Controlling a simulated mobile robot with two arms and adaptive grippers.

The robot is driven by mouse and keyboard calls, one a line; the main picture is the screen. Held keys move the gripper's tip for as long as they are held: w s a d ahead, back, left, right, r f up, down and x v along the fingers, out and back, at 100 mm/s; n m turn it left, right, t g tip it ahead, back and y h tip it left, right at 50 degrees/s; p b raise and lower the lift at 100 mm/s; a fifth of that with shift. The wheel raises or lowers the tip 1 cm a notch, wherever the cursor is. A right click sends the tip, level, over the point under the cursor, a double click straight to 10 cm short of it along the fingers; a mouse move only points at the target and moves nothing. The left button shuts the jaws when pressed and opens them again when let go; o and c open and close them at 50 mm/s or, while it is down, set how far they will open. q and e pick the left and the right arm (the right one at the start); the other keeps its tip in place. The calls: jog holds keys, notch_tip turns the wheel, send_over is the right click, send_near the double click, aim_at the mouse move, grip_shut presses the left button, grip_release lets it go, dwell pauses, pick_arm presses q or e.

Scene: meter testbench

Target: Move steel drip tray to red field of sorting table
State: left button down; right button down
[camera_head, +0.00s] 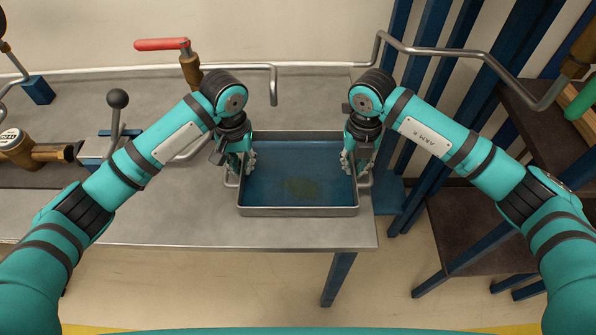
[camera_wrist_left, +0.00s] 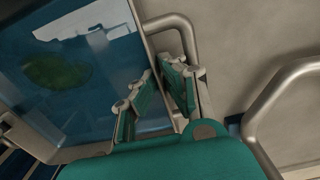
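The steel drip tray (camera_head: 298,211) is a shallow rectangular metal tray with a blue inside and an olive-green patch. It is at the table's front right corner and looks level. My left gripper (camera_head: 240,166) is at its left side, with fingers on both sides of the wall, by the side handle (camera_wrist_left: 183,22). In the left wrist view its fingers (camera_wrist_left: 160,88) straddle the rim; whether they press on it is unclear. My right gripper (camera_head: 356,164) is at the tray's right side, by the other handle, its grip partly hidden. No red field shows.
The grey steel table (camera_head: 170,222) has pipework, a red-handled valve (camera_head: 163,44) and a black-knobbed lever (camera_head: 117,99). A bent pipe (camera_head: 460,52) and blue posts (camera_head: 425,110) stand right of the tray. A dark shelf (camera_head: 475,222) is further right. Floor is open in front.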

pick_arm(q)
jog(key=shift+r, duration=0.15)
pick_arm(e)
jog(key=shift+r, duration=0.15)
